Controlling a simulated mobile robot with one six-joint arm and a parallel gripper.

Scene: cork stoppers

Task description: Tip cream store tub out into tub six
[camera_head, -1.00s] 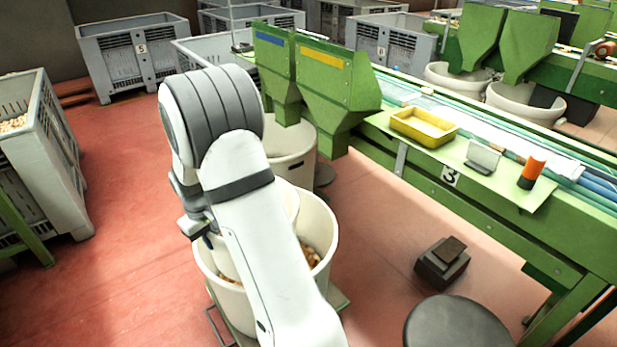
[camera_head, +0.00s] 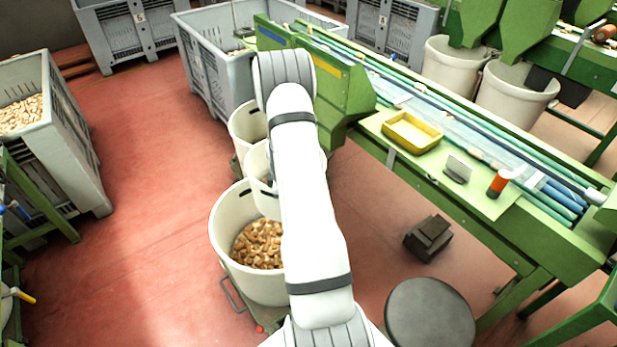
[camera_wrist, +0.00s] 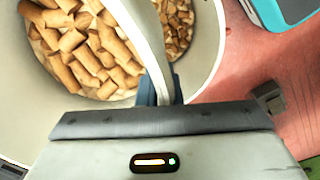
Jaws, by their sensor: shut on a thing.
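My gripper (camera_wrist: 163,92) is shut on the rim of a cream tub (camera_wrist: 140,30) in the wrist view. Light brown corks (camera_wrist: 90,50) lie inside this held tub. In the head view the held tub (camera_head: 258,170) is partly behind my arm, at the far rim of a larger cream tub (camera_head: 228,225). My gripper is hidden in the head view. No number is readable on either tub.
The green bench (camera_head: 480,225) runs along the right with a yellow tray (camera_head: 412,132). A dark round stool (camera_head: 430,315) stands front right. Red floor (camera_head: 150,200) is clear at left.

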